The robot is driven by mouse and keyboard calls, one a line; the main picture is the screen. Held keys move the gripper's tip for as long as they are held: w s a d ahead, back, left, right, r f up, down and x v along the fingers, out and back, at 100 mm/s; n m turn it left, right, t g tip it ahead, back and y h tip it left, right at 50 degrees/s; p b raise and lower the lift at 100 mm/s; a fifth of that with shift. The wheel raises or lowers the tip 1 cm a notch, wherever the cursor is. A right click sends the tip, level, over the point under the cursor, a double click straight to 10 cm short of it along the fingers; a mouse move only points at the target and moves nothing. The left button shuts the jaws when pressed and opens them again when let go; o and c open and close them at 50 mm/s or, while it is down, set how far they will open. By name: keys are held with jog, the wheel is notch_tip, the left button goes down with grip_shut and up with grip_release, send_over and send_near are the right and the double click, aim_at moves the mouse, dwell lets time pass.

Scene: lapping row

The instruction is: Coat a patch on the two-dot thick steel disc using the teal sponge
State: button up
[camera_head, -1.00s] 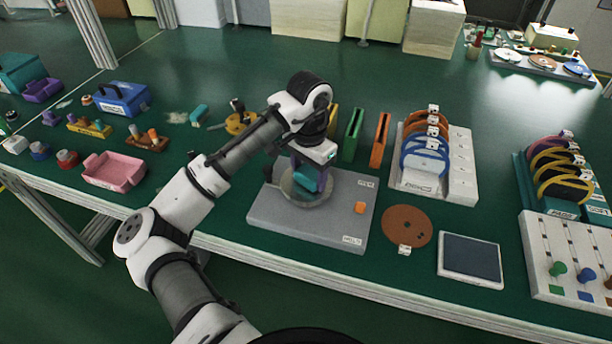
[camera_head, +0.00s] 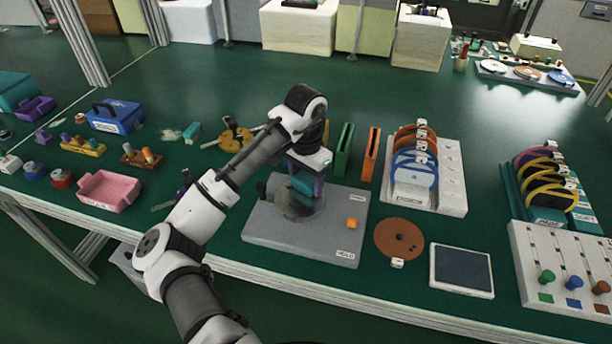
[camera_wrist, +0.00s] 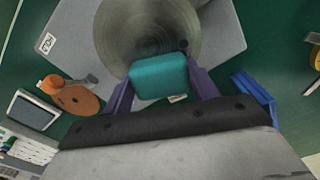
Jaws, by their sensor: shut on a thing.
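My gripper (camera_head: 306,186) is shut on the teal sponge (camera_wrist: 158,78), which sits between its purple fingers. The sponge also shows in the head view (camera_head: 302,185). It is over the near part of the round steel disc (camera_head: 292,207) and looks to be on or very close to its face; I cannot tell contact for sure. The disc lies on a grey plate (camera_head: 260,226) and fills the top of the wrist view (camera_wrist: 130,28), with a brownish-grey, swirled face. One small dark dot shows on it; the sponge and gripper hide part of the disc.
To the right lie a brown disc (camera_head: 399,239) and a dark-topped pad (camera_head: 462,270). Green (camera_head: 344,150) and orange (camera_head: 370,153) upright holders and a white rack (camera_head: 451,178) stand behind. A pink tray (camera_head: 108,191) is left.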

aim_at(292, 211)
jog(key=shift+s+a+r+p, duration=0.1)
jog(key=shift+s+a+p, duration=0.25)
jog(key=shift+s, duration=0.55)
jog(key=shift+s+a+f+p, duration=0.1)
jog(key=shift+s+a+p, duration=0.2)
jog(key=shift+s, duration=0.55)
jog(key=shift+s+a+r+p, duration=0.15)
jog(key=shift+s+p, duration=0.25)
jog(key=shift+s, duration=0.5)
jog(key=shift+s+a+p, duration=0.3)
jog(key=shift+s+a, duration=0.05)
jog(key=shift+s, duration=0.5)
jog(key=shift+w+a+f, duration=0.15)
jog(key=shift+a+f, duration=0.1)
jog(key=shift+a, duration=0.25)
jog(key=shift+w+d+r+p, duration=0.1)
jog(key=shift+w+d+p, duration=0.35)
jog(key=shift+w, duration=0.8)
jog(key=shift+w+d+f+p, duration=0.1)
jog(key=shift+w+d+p, duration=0.3)
jog(key=shift+w, duration=0.9)
jog(key=shift+w+d+r+p, duration=0.1)
jog(key=shift+w+d+p, duration=0.3)
jog(key=shift+w, duration=0.85)
jog(key=shift+a, duration=0.1)
